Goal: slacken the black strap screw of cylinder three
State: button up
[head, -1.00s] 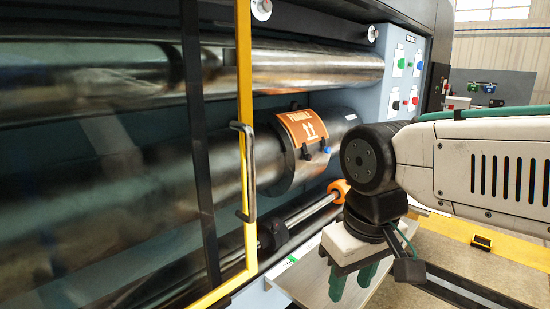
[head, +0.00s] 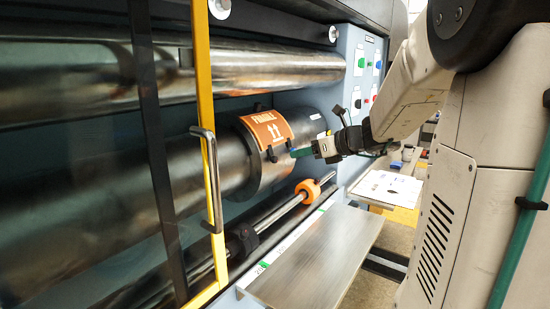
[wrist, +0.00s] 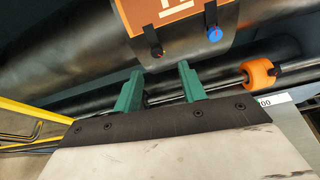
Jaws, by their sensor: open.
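The dark cylinder sleeve (head: 258,178) carries an orange FRAGILE label (head: 268,130) on its strap. The black strap screw (head: 272,155) sits at the label's lower edge, on the left. It also shows in the wrist view (wrist: 157,52), left of a blue screw (wrist: 214,34). My gripper (head: 296,153) has green fingers and is close to the sleeve, just right of the black screw. In the wrist view my gripper (wrist: 158,77) is open and empty. Its fingertips lie below the two screws in the picture, and I see no contact.
A yellow frame post with a metal handle (head: 210,180) stands left of the sleeve. A thin shaft with an orange collar (head: 308,190) runs below it. A bare metal shelf (head: 325,250) juts out in front. A control panel (head: 368,75) is at the right.

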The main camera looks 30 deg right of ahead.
aim_at(277, 158)
jog(key=x, duration=0.8)
jog(key=shift+a, duration=0.3)
grip_shut()
